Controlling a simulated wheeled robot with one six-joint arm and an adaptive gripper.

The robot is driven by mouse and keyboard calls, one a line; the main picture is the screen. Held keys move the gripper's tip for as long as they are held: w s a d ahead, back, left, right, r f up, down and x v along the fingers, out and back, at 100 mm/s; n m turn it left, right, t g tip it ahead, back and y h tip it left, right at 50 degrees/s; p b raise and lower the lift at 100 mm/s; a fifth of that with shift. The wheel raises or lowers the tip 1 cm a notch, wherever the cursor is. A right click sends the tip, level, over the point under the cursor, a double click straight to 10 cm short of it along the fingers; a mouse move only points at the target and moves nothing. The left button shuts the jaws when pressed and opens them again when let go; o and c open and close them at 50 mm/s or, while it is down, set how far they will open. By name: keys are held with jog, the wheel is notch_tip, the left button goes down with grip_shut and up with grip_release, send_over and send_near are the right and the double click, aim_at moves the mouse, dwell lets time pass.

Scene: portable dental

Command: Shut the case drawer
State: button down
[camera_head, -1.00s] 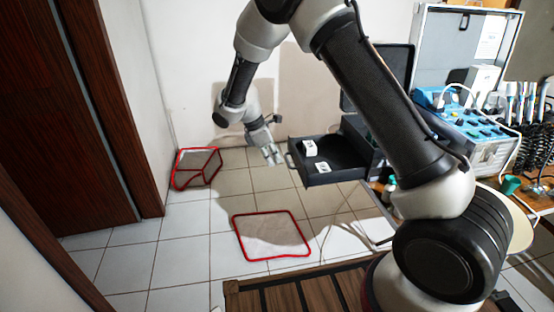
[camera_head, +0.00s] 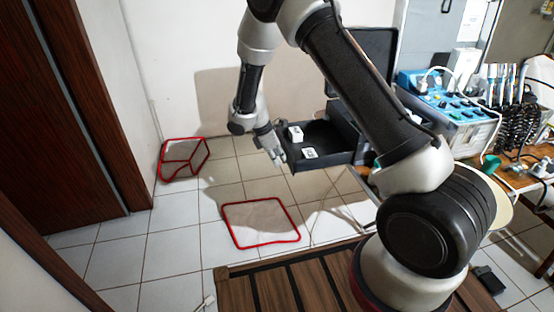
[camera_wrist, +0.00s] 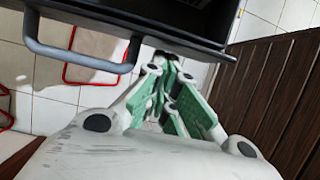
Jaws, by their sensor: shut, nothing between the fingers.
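The case drawer (camera_head: 329,147) is dark grey and stands pulled out to the left of its case, with two small white boxes (camera_head: 296,134) (camera_head: 310,153) inside. My gripper (camera_head: 281,161) is shut and empty at the drawer's left end, over the handle in the head view. In the wrist view its fingertips (camera_wrist: 166,60) are beside the handle, close to the face's lower edge. I cannot tell whether they touch it.
A raised dark lid (camera_head: 376,65) stands behind the drawer. A blue-topped dental unit (camera_head: 440,95) with instruments is at the right. The floor left of the drawer is open.

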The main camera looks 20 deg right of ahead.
jog(key=shift+d, duration=0.1)
jog(key=d, duration=2.3)
jog(key=shift+d, duration=0.2)
jog(key=a, duration=0.2)
jog(key=a+r, duration=0.1)
jog(key=a, duration=0.2)
jog(key=shift+w+r, duration=0.1)
jog(key=v, duration=0.8)
jog(key=shift+r, duration=0.35)
